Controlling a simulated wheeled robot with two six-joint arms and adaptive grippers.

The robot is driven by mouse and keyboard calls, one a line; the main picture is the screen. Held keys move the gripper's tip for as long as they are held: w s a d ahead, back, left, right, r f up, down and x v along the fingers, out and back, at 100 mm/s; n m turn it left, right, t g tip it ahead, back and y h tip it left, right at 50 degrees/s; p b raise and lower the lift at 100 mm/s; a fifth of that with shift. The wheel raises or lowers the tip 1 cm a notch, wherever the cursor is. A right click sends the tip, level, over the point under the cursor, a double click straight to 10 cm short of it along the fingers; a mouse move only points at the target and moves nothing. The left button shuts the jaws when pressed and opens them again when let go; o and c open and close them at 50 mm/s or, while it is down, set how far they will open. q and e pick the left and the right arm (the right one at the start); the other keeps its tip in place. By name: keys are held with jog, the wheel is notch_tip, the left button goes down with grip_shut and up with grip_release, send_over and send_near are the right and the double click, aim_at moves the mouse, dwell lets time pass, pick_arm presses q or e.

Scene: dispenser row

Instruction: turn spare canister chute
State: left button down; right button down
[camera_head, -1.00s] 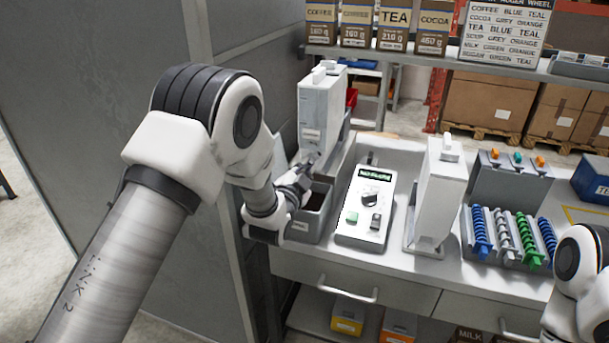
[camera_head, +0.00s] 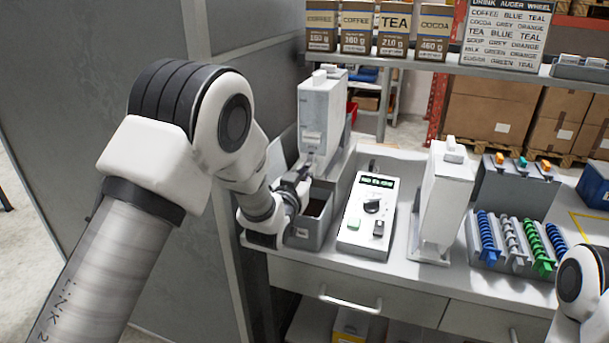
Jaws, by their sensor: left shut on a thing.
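A tall pale grey canister (camera_head: 322,112) stands upright at the left end of the bench. My left gripper (camera_head: 302,174) is at its lower front, where the chute would be, shut on a small part there. The fingers and my wrist hide most of that part, so its angle cannot be read. A grey open bin (camera_head: 308,232) sits just below the gripper, with something dark brown inside. A second tall white canister (camera_head: 441,195) stands further right on the bench. No label shows which canister is the spare. My right gripper is out of view; part of that arm shows at lower right.
A white control box (camera_head: 365,213) with a dial and green display stands between the canisters. A rack of blue, grey and green augers (camera_head: 512,243) is at the right. A shelf above holds labelled packets (camera_head: 357,27). A grey panel (camera_head: 230,130) stands close on the left.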

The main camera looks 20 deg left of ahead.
pick_arm(q)
jog(key=shift+w+r, duration=0.1)
jog(key=shift+r, duration=0.2)
jog(key=c, duration=1.2)
grip_release()
jog(key=shift+w+f, duration=0.3)
jog(key=shift+f, duration=0.05)
jog(key=shift+s, duration=0.1)
jog(key=s, duration=1.2)
jog(key=shift+a, duration=0.2)
jog(key=shift+f, duration=0.1)
